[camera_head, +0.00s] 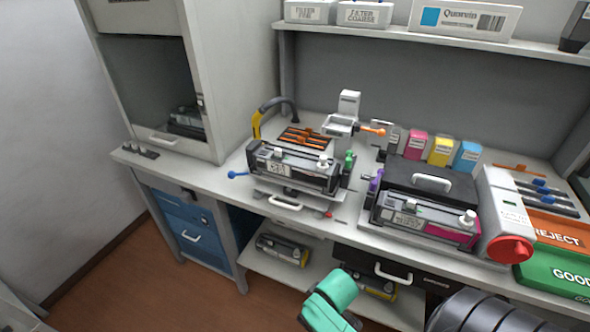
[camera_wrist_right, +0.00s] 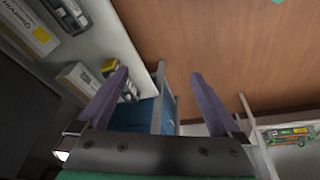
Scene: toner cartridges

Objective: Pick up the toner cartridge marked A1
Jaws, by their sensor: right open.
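In the head view, a dark cartridge (camera_head: 318,176) with a white label sits on the middle bench fixture. Another, with a magenta end (camera_head: 458,236), sits in the right-hand fixture. One dark cartridge (camera_head: 186,121) is in the open cabinet at left. Two more with yellow parts lie on the lower shelf, one at left (camera_head: 282,250) and one at right (camera_head: 376,287), partly hidden. I cannot read A1 on any label. My right gripper (camera_wrist_right: 160,73) is open in the right wrist view, with nothing between its purple fingers. My left gripper is not in view.
Small coloured toner boxes (camera_head: 440,151) stand behind the right fixture. A red knob (camera_head: 509,249) and the orange REJECT (camera_head: 562,234) and green GOOD (camera_head: 562,273) trays are at right. A blue drawer unit (camera_head: 190,234) stands under the bench. The wooden floor (camera_head: 135,283) is clear.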

